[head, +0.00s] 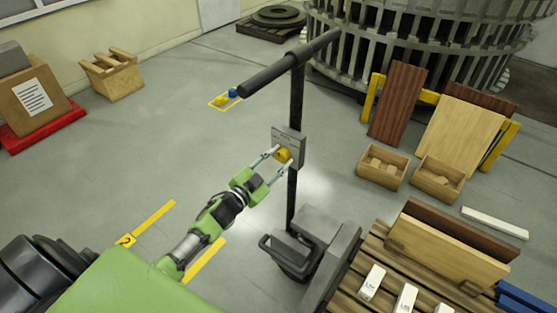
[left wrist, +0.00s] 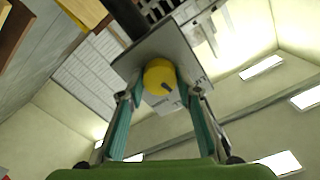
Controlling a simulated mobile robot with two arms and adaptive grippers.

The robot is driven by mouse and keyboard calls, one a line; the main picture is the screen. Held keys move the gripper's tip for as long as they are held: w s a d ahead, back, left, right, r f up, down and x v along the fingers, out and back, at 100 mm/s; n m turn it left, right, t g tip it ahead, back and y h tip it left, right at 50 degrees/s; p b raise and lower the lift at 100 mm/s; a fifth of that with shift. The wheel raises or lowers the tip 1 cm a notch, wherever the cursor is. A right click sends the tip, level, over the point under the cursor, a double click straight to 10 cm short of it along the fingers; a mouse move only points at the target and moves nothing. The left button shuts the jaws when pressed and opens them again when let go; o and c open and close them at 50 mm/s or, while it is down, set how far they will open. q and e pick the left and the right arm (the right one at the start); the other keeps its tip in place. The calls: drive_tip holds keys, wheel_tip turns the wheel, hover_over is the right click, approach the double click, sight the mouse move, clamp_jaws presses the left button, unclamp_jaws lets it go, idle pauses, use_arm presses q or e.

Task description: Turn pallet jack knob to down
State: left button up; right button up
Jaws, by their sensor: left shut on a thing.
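The yellow knob (head: 283,155) sits on a grey plate (head: 290,140) fixed to the dark upright handle post (head: 296,100) of the pallet jack. My left gripper (head: 280,160) reaches up to it from the lower left and is shut on the knob. In the left wrist view the round yellow knob (left wrist: 160,77) lies between the two fingertips (left wrist: 160,88), with the grey plate (left wrist: 190,60) behind it. A dark mark shows on the knob's face near its lower part. The plate's lettering is too small to read. My right gripper is in neither view.
The jack's base (head: 310,240) stands below the post, beside a wooden pallet (head: 345,300) bearing boards and white blocks. The post's dark crossbar (head: 285,68) is above the plate. Two wooden boxes (head: 382,165) stand to the right. Open floor (head: 150,150) lies to the left.

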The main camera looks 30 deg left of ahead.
use_arm(q)
drive_tip(key=m, duration=0.2)
drive_tip(key=shift+f+m+b, duration=0.1)
drive_tip(key=shift+m+b, duration=0.25)
drive_tip(key=shift+m, duration=0.05)
drive_tip(key=m+b, duration=0.1)
drive_tip(key=m, duration=0.2)
drive_tip(key=shift+m, duration=0.3)
drive_tip(key=m+b, duration=0.2)
drive_tip(key=m, duration=0.3)
drive_tip(key=shift+m, duration=0.7)
drive_tip(key=o, duration=1.1)
drive_tip(key=shift+s, duration=0.1)
drive_tip(key=s+a, duration=0.1)
drive_tip(key=s, duration=1)
drive_tip(key=shift+s+a, duration=0.25)
drive_tip(key=shift+s, duration=0.15)
